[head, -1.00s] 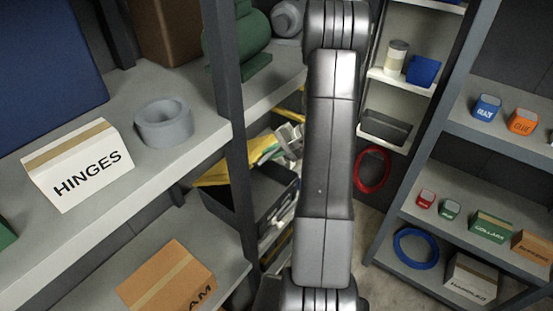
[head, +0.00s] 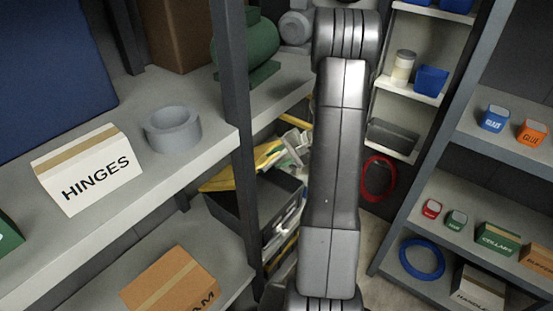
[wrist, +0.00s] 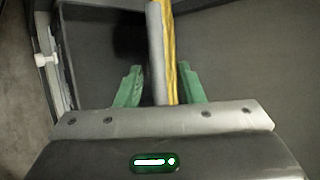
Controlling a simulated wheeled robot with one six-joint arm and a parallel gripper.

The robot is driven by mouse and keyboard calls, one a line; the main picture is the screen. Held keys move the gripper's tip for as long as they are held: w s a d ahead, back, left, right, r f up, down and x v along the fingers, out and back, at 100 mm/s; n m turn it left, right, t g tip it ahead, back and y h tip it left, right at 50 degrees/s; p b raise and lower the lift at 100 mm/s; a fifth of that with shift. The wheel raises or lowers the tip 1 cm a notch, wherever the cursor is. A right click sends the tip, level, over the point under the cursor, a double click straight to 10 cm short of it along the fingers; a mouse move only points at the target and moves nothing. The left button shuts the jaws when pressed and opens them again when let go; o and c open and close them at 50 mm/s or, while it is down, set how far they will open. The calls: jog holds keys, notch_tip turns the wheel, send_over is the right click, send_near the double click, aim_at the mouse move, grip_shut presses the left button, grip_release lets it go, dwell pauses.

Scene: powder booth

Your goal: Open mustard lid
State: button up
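A mustard-yellow lid (head: 240,168) stands tilted over a dark bin (head: 228,215) in the head view, left of my arm. In the wrist view a long upright strip with a mustard side (wrist: 169,50) and a grey side runs between my green fingers; it looks like the lid seen edge-on. My gripper (wrist: 158,88) is open, one finger on each side of the strip, with a visible gap to each. I cannot tell how deep the strip reaches between them. My gripper does not show in the head view.
A shelf on the left holds a HINGES box (head: 90,172) and a grey ring (head: 173,130). A shelf on the right holds small boxes and a blue ring (head: 422,259). A red ring (head: 378,180) hangs at the back. Bare floor shows between the shelves.

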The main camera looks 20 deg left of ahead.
jog(key=b+v, duration=0.1)
jog(key=v, duration=1.2)
jog(key=shift+d+r, duration=0.1)
jog(key=shift+c, duration=0.8)
jog(key=s+f+m+y, duration=0.1)
jog(key=f+m, duration=0.1)
jog(key=s+d+f+m+b, duration=0.1)
jog(key=f+m, duration=0.1)
jog(key=s+d+f+m+y+b, duration=0.1)
jog(key=f, duration=0.1)
jog(key=shift+s+m+t+y, duration=0.3)
jog(key=shift+s+m+t, duration=0.05)
jog(key=shift+m+t, duration=0.05)
grip_shut()
jog(key=s+d+f+m+t+y+b, duration=0.35)
jog(key=f+m+t, duration=0.3)
jog(key=m, duration=0.75)
jog(key=w+a+r+p, duration=0.1)
jog(key=w+a, duration=0.1)
jog(key=a, duration=0.4)
jog(key=w+a+r+p, duration=0.1)
jog(key=a, duration=0.5)
jog(key=shift+w+r, duration=0.35)
